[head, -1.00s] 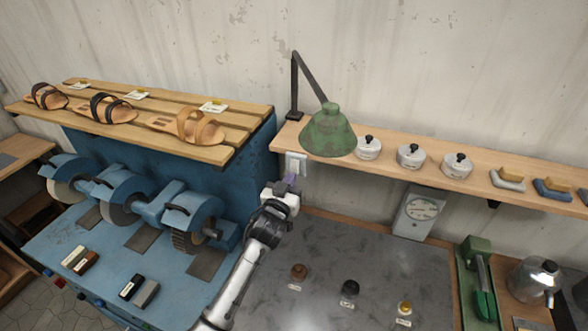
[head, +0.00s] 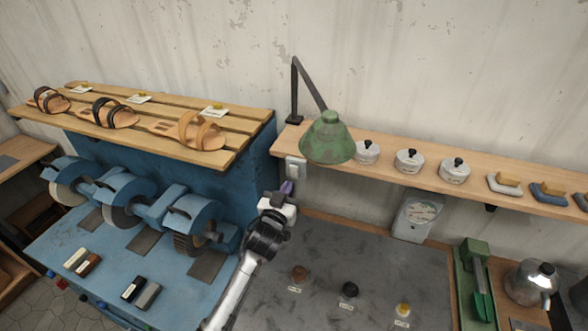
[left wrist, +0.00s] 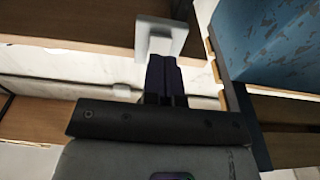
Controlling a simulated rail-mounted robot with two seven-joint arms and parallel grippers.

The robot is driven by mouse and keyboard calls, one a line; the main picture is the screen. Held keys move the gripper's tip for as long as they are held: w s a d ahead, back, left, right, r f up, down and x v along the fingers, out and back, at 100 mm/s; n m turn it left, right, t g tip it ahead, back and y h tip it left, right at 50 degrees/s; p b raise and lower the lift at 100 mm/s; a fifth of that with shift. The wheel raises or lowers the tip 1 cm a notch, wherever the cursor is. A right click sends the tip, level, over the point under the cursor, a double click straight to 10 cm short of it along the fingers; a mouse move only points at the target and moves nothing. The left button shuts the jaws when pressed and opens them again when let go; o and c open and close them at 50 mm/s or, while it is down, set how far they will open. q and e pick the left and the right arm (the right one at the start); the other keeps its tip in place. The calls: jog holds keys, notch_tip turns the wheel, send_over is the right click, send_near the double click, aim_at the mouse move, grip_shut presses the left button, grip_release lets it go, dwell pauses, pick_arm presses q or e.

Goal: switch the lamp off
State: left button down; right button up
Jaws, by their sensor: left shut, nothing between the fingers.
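The green lamp (head: 327,138) hangs from a dark bent arm fixed at the left end of the wall shelf. I cannot see under its shade, so I cannot tell whether it is lit. A pale switch box (head: 295,168) sits just below that end of the shelf. The box also shows at the top of the left wrist view (left wrist: 160,40). My left gripper (head: 287,187) is shut and empty just below the switch box; its dark fingers (left wrist: 164,75) point at the box in the left wrist view. A small gap seems to separate them. My right gripper is out of view.
The blue grinding machine (head: 130,236) and slatted sandal rack (head: 240,122) stand close on the left. Lidded tins (head: 409,160) line the wall shelf (head: 480,163). The grey bench top (head: 330,255) is mostly clear.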

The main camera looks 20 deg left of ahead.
pick_arm(q)
jog(key=s+p, duration=0.2)
jog(key=s, duration=0.3)
jog(key=shift+a+p, duration=0.1)
jog(key=shift+p, duration=0.2)
dwell(0.4)
jog(key=s+f+g+p, duration=0.2)
jog(key=s+g, duration=0.3)
jog(key=s, duration=0.9)
jog(key=s+a+f+m+g+p, duration=0.1)
jog(key=s+f+g+p, duration=0.2)
jog(key=s, duration=1.2)
jog(key=s+f+g+p, duration=0.3)
jog(key=s+g, duration=0.4)
jog(key=s, duration=0.7)
jog(key=shift+s+a+m+g+p, duration=0.2)
jog(key=shift+a+m+g+p, duration=0.15)
jog(key=shift+p, duration=0.45)
